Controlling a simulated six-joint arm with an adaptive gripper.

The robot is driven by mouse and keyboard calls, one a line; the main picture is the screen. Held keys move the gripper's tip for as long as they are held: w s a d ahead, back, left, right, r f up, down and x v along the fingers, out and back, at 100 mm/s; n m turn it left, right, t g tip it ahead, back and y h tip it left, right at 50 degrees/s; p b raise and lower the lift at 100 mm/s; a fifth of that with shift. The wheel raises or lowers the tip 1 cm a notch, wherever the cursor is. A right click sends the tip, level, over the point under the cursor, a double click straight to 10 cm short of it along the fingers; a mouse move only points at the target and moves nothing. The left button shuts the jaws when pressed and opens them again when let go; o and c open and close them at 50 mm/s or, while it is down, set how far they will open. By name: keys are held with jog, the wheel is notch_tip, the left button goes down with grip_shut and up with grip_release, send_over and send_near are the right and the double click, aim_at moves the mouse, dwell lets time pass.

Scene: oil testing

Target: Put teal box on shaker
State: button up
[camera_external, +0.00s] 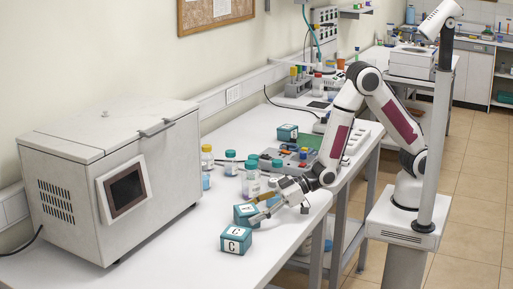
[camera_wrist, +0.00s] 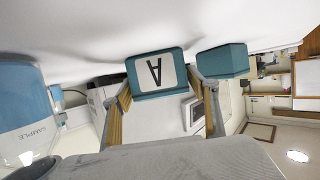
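Two teal boxes stand near the front of the white bench. The nearer one (camera_external: 236,240) has a white C label, and it shows in the wrist view (camera_wrist: 222,60) right of my gripper. The right finger shows a small gap; contact at the left is unclear. A third teal box (camera_external: 287,132) stands farther back. I cannot tell which device is the shaker.
A big grey machine (camera_external: 110,185) fills the bench's left. Several bottles, one yellow-capped (camera_external: 207,158), stand behind my gripper. A grey rack (camera_external: 288,156) and green surface (camera_external: 312,142) lie beyond. A blue SAMPLE container (camera_wrist: 25,105) is close at the wrist view's left.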

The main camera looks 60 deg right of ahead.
jog(key=shift+r, duration=0.15)
dwell(0.3)
jog(key=shift+v, duration=3.75)
